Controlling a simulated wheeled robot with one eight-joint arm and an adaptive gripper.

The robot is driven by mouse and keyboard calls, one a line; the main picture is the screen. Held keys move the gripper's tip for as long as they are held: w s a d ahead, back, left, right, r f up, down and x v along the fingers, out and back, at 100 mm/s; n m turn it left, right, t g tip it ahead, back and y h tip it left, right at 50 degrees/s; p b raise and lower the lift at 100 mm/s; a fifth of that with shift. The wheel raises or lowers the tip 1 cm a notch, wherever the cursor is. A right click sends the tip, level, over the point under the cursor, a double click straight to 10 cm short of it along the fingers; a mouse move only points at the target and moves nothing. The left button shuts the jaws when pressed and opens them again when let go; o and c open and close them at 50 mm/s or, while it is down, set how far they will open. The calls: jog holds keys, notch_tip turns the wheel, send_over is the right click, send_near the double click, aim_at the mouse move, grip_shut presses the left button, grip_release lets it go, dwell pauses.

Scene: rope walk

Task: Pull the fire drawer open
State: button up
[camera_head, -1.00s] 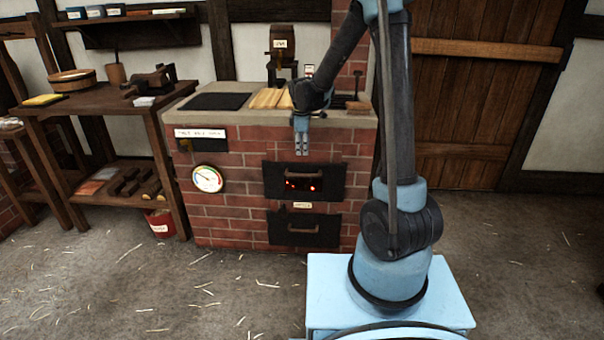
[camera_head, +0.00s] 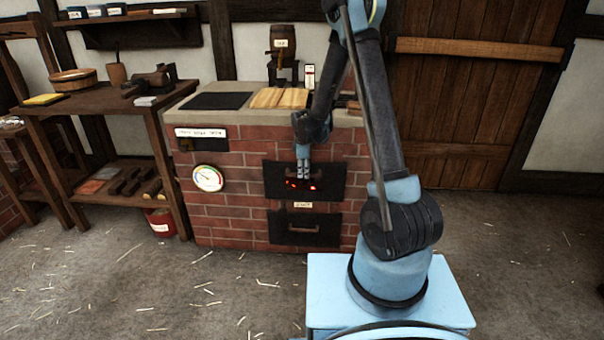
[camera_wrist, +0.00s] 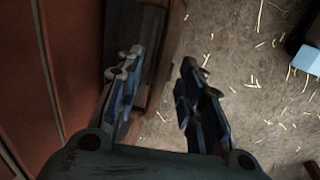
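The brick stove front has an upper dark iron front (camera_head: 332,181) with glowing embers showing, and a lower dark iron front (camera_head: 330,232) with a bar handle (camera_head: 303,229). Both look closed. A small label (camera_head: 302,205) sits between them, too small to read surely. My gripper (camera_head: 303,176) points down in front of the upper front and covers its handle. In the wrist view my gripper (camera_wrist: 155,95) is open, its fingers apart. A dark panel (camera_wrist: 128,30) and a brown edge (camera_wrist: 165,65) lie below and between the fingers; contact cannot be told.
The brick stove (camera_head: 225,215) has a gauge (camera_head: 208,178) on its left and boards (camera_head: 280,97) on top. A wooden workbench (camera_head: 95,100) stands to the left, with a red bucket (camera_head: 160,222) beneath. The straw-strewn floor (camera_head: 200,285) in front is clear.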

jog(key=shift+w+f, duration=0.1)
jog(key=shift+f, duration=0.55)
